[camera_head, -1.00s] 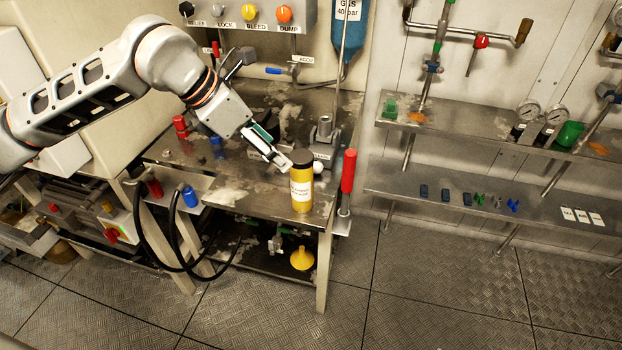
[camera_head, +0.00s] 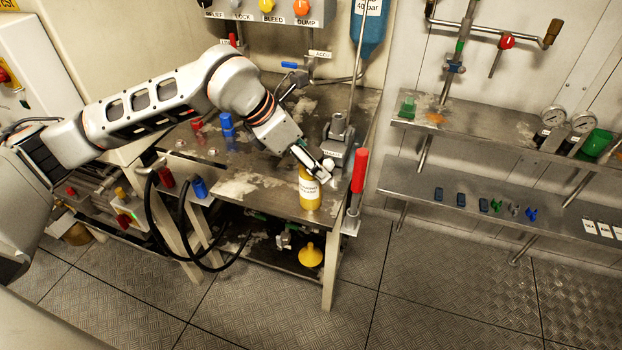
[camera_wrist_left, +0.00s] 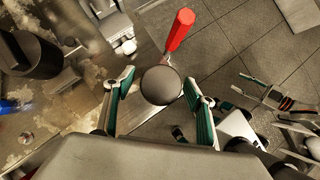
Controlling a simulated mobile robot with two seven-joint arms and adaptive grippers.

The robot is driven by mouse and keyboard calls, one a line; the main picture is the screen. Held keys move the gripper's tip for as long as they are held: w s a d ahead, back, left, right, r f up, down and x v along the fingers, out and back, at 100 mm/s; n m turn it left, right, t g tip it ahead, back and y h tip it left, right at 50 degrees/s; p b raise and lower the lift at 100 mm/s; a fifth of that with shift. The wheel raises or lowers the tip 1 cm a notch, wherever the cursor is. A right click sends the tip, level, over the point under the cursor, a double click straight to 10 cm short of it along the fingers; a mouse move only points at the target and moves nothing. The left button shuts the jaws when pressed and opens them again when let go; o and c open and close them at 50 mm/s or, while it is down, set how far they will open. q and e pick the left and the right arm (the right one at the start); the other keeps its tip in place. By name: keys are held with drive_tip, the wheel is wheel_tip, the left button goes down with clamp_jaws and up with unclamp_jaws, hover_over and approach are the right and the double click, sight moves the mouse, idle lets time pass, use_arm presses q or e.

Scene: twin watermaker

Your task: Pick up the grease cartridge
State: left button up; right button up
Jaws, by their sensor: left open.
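The grease cartridge (camera_head: 309,194) is a yellow cylinder with a white label, upright at the front right corner of the metal bench (camera_head: 262,201). In the left wrist view its dark round cap (camera_wrist_left: 160,85) lies between the two fingers. My left gripper (camera_head: 318,167) is over the cartridge's top and hides the cap in the head view. In the left wrist view my left gripper (camera_wrist_left: 160,98) is open, with a green-padded finger on each side of the cap. A gap shows on the left; on the right the finger is very close.
A red-handled lever (camera_head: 359,171) stands just right of the cartridge. A metal fitting (camera_head: 337,132) sits behind it on the bench. Black hoses (camera_head: 183,225) hang at the bench front. A yellow funnel (camera_head: 310,255) is below. Wall shelves (camera_head: 470,190) run along the right.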

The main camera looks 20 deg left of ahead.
drive_tip(key=shift+w+r, duration=0.1)
use_arm(q)
drive_tip(key=c, duration=1.6)
clamp_jaws()
use_arm(e)
drive_tip(key=shift+w+d+r, duration=0.15)
drive_tip(key=shift+w+r, duration=0.1)
drive_tip(key=shift+w, duration=0.05)
